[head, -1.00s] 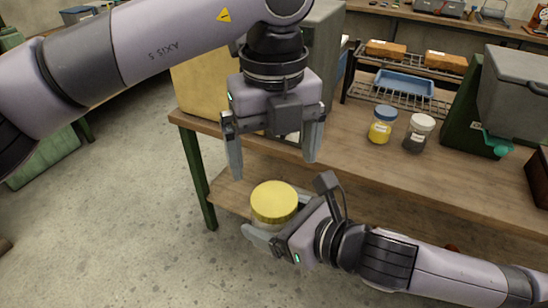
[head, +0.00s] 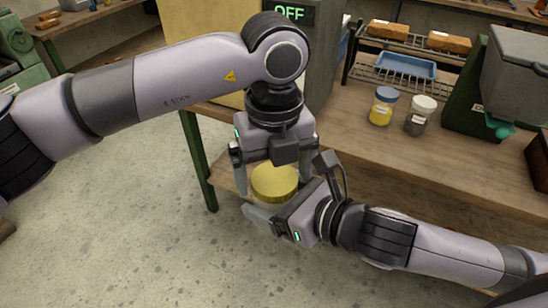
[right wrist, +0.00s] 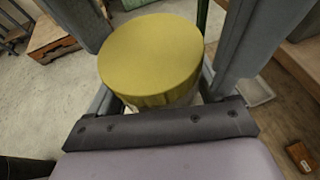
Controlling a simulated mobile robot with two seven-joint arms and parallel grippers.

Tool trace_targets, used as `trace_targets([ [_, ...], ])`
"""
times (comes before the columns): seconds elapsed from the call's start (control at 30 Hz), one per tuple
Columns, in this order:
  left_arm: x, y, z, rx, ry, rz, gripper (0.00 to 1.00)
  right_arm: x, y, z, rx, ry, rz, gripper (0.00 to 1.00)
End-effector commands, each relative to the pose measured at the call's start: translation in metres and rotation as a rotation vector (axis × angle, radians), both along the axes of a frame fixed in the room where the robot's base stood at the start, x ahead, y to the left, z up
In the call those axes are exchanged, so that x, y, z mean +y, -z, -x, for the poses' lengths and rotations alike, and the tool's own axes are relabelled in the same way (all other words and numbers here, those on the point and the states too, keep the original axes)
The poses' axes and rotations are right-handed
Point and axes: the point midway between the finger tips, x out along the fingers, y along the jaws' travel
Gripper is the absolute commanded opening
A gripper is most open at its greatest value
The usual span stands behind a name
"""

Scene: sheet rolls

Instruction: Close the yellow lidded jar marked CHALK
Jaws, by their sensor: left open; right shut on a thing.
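The jar's round yellow lid (head: 273,182) shows in the middle of the head view, with a little of the pale jar body below it. My right gripper (head: 268,208) is shut on the jar from the side, off the front of the bench. In the right wrist view the yellow lid (right wrist: 151,56) sits between the right fingers. My left gripper (head: 272,178) points down with its open fingers on either side of the lid. I cannot tell whether the fingers touch it. The CHALK mark is not visible.
A wooden workbench (head: 400,155) stands behind the jar. On it are a blue-capped yellow jar (head: 382,107), a white-capped dark jar (head: 419,116), a blue tray (head: 405,67) on a rack, and a green and grey machine (head: 510,80). The floor (head: 120,240) at left is clear.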

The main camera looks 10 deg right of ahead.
Motion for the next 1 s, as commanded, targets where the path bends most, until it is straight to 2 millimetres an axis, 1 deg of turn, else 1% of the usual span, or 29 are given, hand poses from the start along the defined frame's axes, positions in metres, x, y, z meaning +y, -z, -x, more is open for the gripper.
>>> trace_targets([
  [0.2,0.0,0.0,0.0,0.0,0.0,0.0,0.97,0.0,-0.001,0.0,-0.003,0.0,-0.001,0.0],
  [0.23,0.0,0.0,0.0,0.0,0.0,0.0,0.9,0.0,-0.001,0.0,-0.003,0.0,-0.001,0.0],
  [0.27,0.0,0.0,0.0,0.0,0.0,0.0,0.81,0.0,-0.001,0.0,-0.003,0.0,-0.001,0.0],
  [0.3,0.0,0.0,0.0,0.0,0.0,0.0,0.68,0.0,-0.001,0.0,-0.003,0.0,-0.001,0.0],
  [0.4,0.0,0.0,0.0,0.0,0.0,0.0,0.4,0.0,-0.001,0.0,-0.003,0.0,-0.001,0.0],
  [0.43,0.0,0.0,0.0,0.0,0.0,0.0,0.79,0.0,-0.001,0.0,-0.003,0.0,-0.001,0.0],
  [0.5,0.0,0.0,0.0,0.0,0.0,0.0,1.0,0.0,-0.001,0.0,-0.003,0.0,-0.001,0.0],
  [0.77,0.0,-0.001,0.0,-0.001,0.0,0.0,1.0,0.0,-0.001,0.0,-0.003,0.0,-0.001,0.0],
  [0.87,0.0,-0.008,-0.001,-0.003,0.0,-0.001,1.0,0.0,-0.001,0.0,-0.003,0.0,-0.001,0.0],
  [1.0,0.0,-0.026,0.0,-0.003,0.001,0.001,1.0,0.0,-0.001,0.0,-0.003,0.0,-0.001,0.0],
])
